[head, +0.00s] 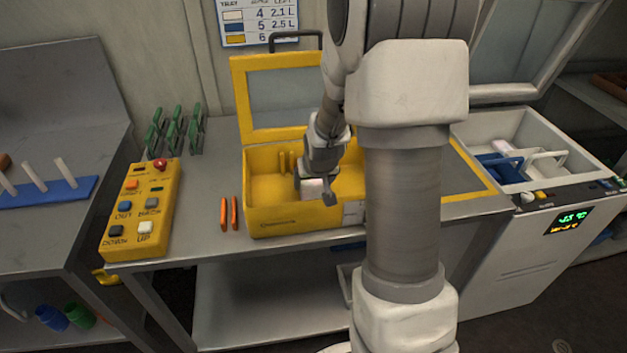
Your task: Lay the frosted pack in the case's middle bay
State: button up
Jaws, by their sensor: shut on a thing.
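The yellow case (262,222) stands open on the grey bench, its framed lid raised at the back. My gripper (316,192) points down inside the case's opening, near the front wall. It is shut on a small whitish pack (312,187), which shows between the fingers. I cannot tell whether the pack touches the case floor. The left part of the case's inside shows bare yellow with upright dividers near the middle. My arm hides the right part of the case, so the bay layout is not clear.
Two orange sticks (229,213) lie left of the case. A yellow control box (143,210) with buttons and a green rack (175,131) stand further left. A white chest (530,160) with an open lid holds blue and white things at right.

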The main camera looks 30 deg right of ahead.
jog(key=shift+f, duration=0.45)
jog(key=o, duration=1.5)
jog(key=p+v, duration=0.2)
jog(key=v, duration=1.5)
jog(key=shift+r, duration=0.2)
